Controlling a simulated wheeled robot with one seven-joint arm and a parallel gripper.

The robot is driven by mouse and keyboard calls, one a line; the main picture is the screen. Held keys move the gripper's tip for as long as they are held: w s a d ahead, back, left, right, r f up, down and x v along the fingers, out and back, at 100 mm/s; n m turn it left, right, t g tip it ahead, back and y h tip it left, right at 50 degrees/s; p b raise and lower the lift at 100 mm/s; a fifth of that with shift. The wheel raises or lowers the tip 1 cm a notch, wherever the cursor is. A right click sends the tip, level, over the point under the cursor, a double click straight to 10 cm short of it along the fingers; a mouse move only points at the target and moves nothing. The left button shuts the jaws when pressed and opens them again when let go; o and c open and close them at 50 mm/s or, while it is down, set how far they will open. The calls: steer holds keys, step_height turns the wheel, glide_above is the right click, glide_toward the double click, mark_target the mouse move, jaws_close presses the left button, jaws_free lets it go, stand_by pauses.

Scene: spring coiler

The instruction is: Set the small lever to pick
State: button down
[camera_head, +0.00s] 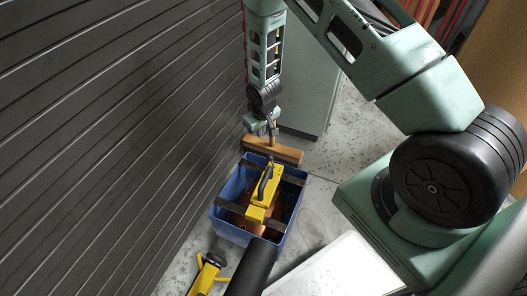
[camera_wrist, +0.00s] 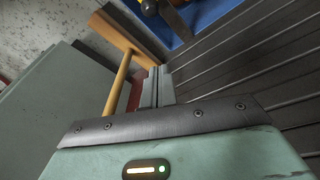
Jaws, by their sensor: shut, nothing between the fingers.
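I cannot make out the small lever in either view. My gripper (camera_head: 271,130) points down just behind the blue crate, between the slatted wall and a grey-green cabinet. In the wrist view my gripper (camera_wrist: 157,72) shows its two fingers side by side, shut and empty. A wooden broom or mallet head (camera_head: 272,150) lies just below the gripper in the head view. In the wrist view its wooden head (camera_wrist: 130,36) and handle (camera_wrist: 118,82) run to the left of the fingers. I cannot tell whether they touch.
A blue crate (camera_head: 224,216) holds a yellow tool (camera_head: 258,205) and other parts. The dark slatted wall (camera_head: 110,130) stands close on the left. The grey-green cabinet (camera_head: 308,85) stands behind. A yellow object (camera_head: 207,272) is on the floor in front. Concrete floor (camera_head: 350,150) is clear right of the crate.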

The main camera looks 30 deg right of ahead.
steer(key=a+b+x, duration=0.1)
steer(key=b+x, duration=0.3)
steer(key=x, duration=0.6)
steer(key=shift+s+d+r+b, duration=0.1)
steer(key=shift+s+d+b, duration=0.1)
steer(key=shift+s, duration=0.5)
steer(key=shift+s+d+r+b, duration=0.1)
steer(key=shift+s+d, duration=0.1)
steer(key=shift+s, duration=0.45)
steer(key=shift+s+d+r+b, duration=0.1)
steer(key=shift+s+d, duration=0.1)
steer(key=shift+s, duration=0.5)
